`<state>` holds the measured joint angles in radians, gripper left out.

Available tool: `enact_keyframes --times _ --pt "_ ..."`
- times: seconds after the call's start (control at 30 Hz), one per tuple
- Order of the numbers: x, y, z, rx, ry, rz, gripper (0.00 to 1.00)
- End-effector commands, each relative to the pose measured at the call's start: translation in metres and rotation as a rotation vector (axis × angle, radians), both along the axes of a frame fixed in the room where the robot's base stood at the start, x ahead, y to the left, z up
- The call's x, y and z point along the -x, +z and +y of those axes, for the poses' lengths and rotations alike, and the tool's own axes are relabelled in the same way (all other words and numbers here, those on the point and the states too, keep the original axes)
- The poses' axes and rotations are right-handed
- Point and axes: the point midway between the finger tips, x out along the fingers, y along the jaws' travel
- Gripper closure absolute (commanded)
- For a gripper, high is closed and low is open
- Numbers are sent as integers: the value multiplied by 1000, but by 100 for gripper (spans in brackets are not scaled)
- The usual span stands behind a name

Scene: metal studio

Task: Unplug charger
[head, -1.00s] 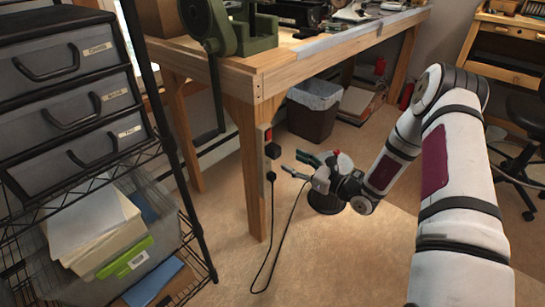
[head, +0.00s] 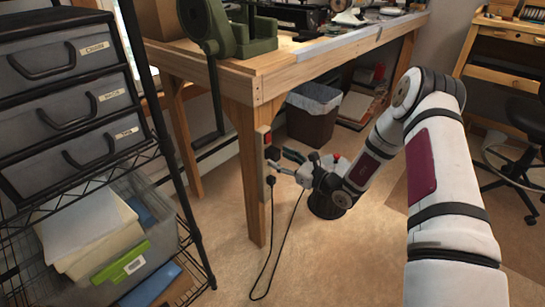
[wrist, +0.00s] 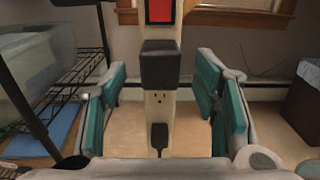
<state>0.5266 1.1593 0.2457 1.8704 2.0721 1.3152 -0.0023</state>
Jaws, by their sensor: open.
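The charger, a black block (wrist: 160,64), is plugged into a pale outlet strip (wrist: 160,110) on the table leg. In the head view the charger (head: 271,153) sits below a red switch, partly behind a fingertip. My gripper (head: 281,161) is open and empty, pointing at the strip. In the wrist view its teal fingers (wrist: 163,88) stand wide on either side of the strip, with the charger centred between them in the picture. I see no contact; whether the fingertips reach the charger's depth is unclear. A bare socket shows below the charger.
A second black plug (wrist: 159,136) with a hanging cable (head: 277,270) is in the strip's lower end. A wire shelf (head: 205,235) with bins stands left. A waste bin (head: 313,120) stands behind, under the wooden table (head: 270,82). The floor right of the leg is open.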

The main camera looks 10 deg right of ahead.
Motion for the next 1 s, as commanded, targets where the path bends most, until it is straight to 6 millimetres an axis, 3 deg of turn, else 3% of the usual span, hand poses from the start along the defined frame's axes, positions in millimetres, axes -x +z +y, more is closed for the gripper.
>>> enact_keyframes --times 0.3,1.0 --pt "-22 0 15 -1 -1 -1 45" --pt "-24 0 17 -1 -2 1 45"
